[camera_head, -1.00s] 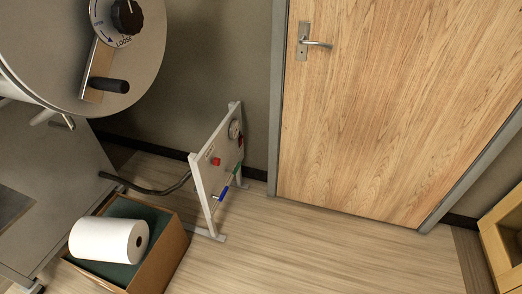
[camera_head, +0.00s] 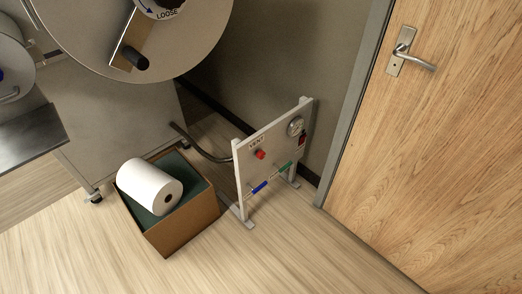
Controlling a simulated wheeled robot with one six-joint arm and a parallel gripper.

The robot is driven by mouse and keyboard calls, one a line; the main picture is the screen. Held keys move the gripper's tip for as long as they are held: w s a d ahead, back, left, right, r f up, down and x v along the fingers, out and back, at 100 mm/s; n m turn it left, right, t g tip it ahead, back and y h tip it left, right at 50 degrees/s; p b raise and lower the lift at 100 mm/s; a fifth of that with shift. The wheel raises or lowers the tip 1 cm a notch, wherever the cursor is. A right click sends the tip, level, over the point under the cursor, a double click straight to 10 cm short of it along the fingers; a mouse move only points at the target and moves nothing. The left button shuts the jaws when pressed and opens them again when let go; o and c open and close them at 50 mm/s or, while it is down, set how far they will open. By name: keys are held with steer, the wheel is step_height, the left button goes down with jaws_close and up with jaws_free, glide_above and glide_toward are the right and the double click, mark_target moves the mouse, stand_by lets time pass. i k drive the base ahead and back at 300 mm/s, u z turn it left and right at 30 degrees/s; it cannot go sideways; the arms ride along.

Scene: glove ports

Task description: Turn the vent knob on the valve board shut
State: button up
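The valve board (camera_head: 275,146) is a white upright panel on two posts with feet, standing on the floor right of centre in the head view. A red knob (camera_head: 260,155) sits at its upper left, just under a label that seems to read VENT. A round gauge (camera_head: 295,126) and a small red and dark part (camera_head: 302,140) are at its right. A blue handle (camera_head: 260,187) and a green handle (camera_head: 284,167) are lower down on a thin pipe. The knob's setting is too small to tell. My gripper is not in view.
A cardboard box (camera_head: 187,230) holding a white paper roll (camera_head: 150,187) stands left of the board. A dark hose (camera_head: 200,148) runs from the steel cabinet (camera_head: 115,125) toward the board. A wooden door (camera_head: 455,150) is at the right. The floor in front is clear.

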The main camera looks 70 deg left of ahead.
mark_target(260, 154)
steer(key=u, duration=0.7)
steer(key=i, duration=0.8)
steer(key=u, duration=0.8)
